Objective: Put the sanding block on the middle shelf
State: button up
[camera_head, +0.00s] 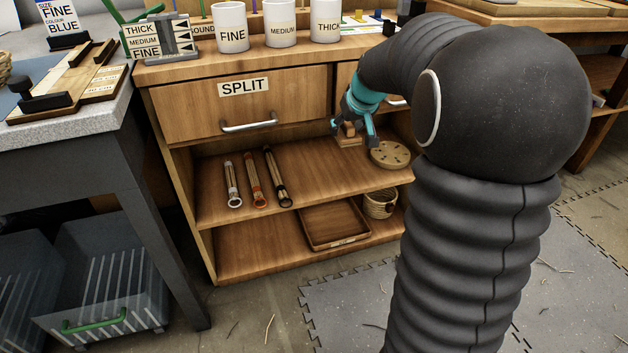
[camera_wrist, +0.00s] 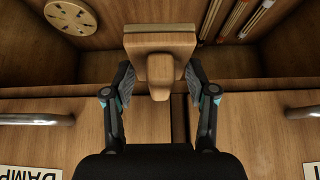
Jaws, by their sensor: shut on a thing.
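The sanding block is a small wooden block with a rounded knob. It shows large in the wrist view (camera_wrist: 160,45) and small in the head view (camera_head: 347,140). My gripper (camera_head: 352,128) is shut on it, with one finger on each side of the block in the wrist view (camera_wrist: 160,84). The middle shelf (camera_head: 315,165) is the open wooden level below the drawers. The block is at this shelf, left of a round wooden disc. I cannot tell whether its underside touches the shelf.
On the shelf are several-holed disc (camera_head: 390,155) at right and three tubes (camera_head: 254,178) at left. Drawers (camera_head: 235,105) overhang the shelf. Below are a wooden tray (camera_head: 335,245) and a basket (camera_head: 380,204). Bare shelf shows between tubes and disc.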

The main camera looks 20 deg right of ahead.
jog(key=s+d+f+m+h+b, duration=0.1)
jog(key=d+f+m+b, duration=0.15)
jog(key=f, duration=0.95)
jog(key=d+f+m+h+b, duration=0.1)
jog(key=d+f+b, duration=0.2)
jog(key=f, duration=0.9)
jog(key=w+d, duration=0.1)
jog(key=w, duration=0.3)
jog(key=w+d, duration=0.1)
jog(key=w, duration=0.4)
jog(key=w+d, duration=0.1)
jog(key=w, duration=0.3)
jog(key=shift+w+d+f, duration=0.1)
jog(key=shift+w+d, duration=0.25)
jog(key=w, duration=0.1)
jog(key=w+d, duration=0.1)
jog(key=w, duration=0.1)
jog(key=shift+w, duration=0.1)
jog(key=shift+f, duration=0.75)
jog(key=shift+f, duration=0.15)
jog(key=o, duration=1.1)
